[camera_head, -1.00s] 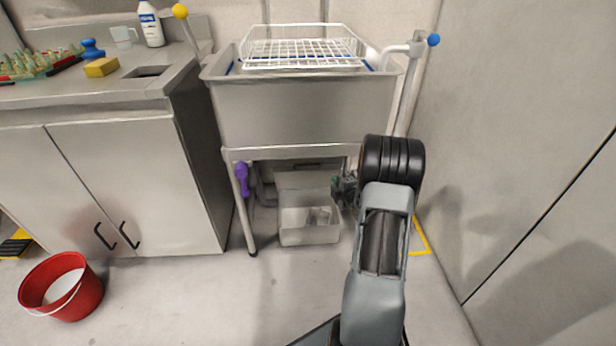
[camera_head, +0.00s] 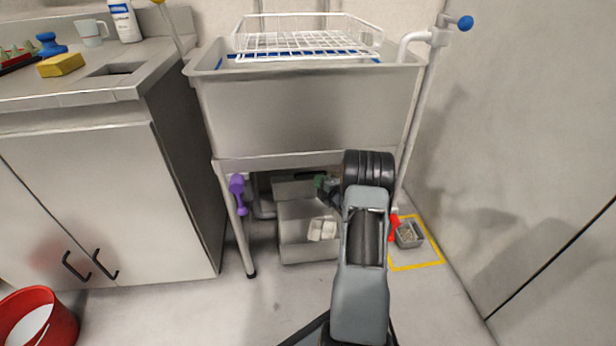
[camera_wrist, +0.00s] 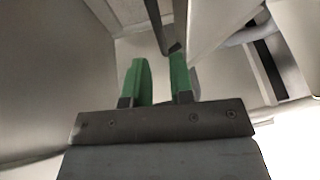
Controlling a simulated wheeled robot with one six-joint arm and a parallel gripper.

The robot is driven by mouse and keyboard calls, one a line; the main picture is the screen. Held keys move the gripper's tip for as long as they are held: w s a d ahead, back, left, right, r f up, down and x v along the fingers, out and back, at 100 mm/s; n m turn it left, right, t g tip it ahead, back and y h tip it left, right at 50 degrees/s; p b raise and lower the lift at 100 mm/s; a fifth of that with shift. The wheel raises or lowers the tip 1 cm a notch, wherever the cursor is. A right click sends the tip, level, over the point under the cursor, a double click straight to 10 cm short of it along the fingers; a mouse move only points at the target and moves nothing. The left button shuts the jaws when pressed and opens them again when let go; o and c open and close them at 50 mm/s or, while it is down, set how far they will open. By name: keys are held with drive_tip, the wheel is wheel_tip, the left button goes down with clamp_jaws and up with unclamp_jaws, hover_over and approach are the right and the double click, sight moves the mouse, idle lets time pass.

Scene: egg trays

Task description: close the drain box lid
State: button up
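The drain box (camera_head: 292,252) is a light grey box on the floor under the sink, with pale blocks inside it. Its lid (camera_head: 295,188) stands raised at the back edge, so the box is open. My gripper (camera_head: 322,182) is under the sink, near the right end of the lid; the head view does not show clearly whether they touch. In the wrist view, the green fingers of my gripper (camera_wrist: 161,78) are apart with a visible gap and nothing clearly held between them. My arm hides the right side of the box.
The sink basin (camera_head: 310,110) hangs over the box, with a leg (camera_head: 236,225) at left and a purple object (camera_head: 238,192) beside it. A small grey container (camera_head: 409,236) sits inside a yellow floor outline at right. A red bucket (camera_head: 62,325) stands at left.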

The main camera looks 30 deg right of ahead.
sight(311, 173)
drive_tip(key=shift+w+d+f+b, duration=0.15)
drive_tip(key=shift+w+b, duration=0.2)
drive_tip(key=shift+w, duration=0.9)
drive_tip(key=shift+w+d+f+b, duration=0.1)
drive_tip(key=shift+w+b, duration=0.3)
drive_tip(key=shift+w, duration=0.9)
drive_tip(key=shift+w+d+f+b, duration=0.15)
drive_tip(key=shift+w+b, duration=0.2)
drive_tip(key=shift+w, duration=0.9)
clamp_jaws()
